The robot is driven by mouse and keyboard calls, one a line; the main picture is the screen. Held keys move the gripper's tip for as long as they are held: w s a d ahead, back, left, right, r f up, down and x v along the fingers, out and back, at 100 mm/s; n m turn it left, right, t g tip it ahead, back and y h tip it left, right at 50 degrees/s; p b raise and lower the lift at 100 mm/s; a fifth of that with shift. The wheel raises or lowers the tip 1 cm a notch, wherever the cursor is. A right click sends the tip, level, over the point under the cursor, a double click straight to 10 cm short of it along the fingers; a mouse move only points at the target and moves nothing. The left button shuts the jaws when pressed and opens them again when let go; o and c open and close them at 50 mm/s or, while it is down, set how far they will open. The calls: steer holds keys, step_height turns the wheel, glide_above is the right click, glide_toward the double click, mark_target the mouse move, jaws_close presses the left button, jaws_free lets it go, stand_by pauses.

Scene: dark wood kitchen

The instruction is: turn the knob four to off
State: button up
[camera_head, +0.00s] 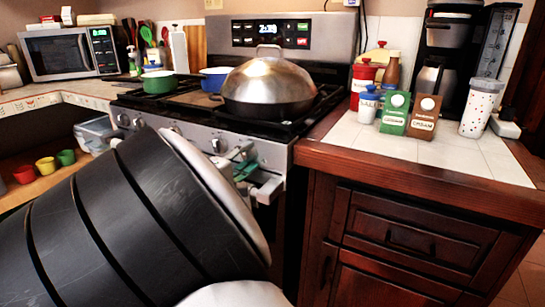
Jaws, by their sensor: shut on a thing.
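The stove (190,130) stands at the middle back, with a row of round silver knobs along its front panel. A knob (216,146) shows just left of my gripper, and two more show at the panel's left end (130,122). My gripper (256,182), grey with green parts, is at the right end of the panel, shut on what appears to be a stove knob. The gripped knob is mostly hidden by the fingers, so its angle cannot be told. No knob numbers are readable.
A domed metal lid (268,78) covers a pan on the right burners, above my gripper. A green pot (159,82) and a blue pot (214,79) sit further left. The wooden counter (340,145) stands close on the right, its tiled top holding bottles, packets and a coffee machine.

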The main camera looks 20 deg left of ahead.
steer(key=o, duration=1.1)
steer(key=shift+o, duration=0.2)
steer(key=shift+s, duration=0.1)
steer(key=s, duration=1.1)
steer(key=shift+s+a, duration=0.4)
steer(key=shift+a, duration=0.05)
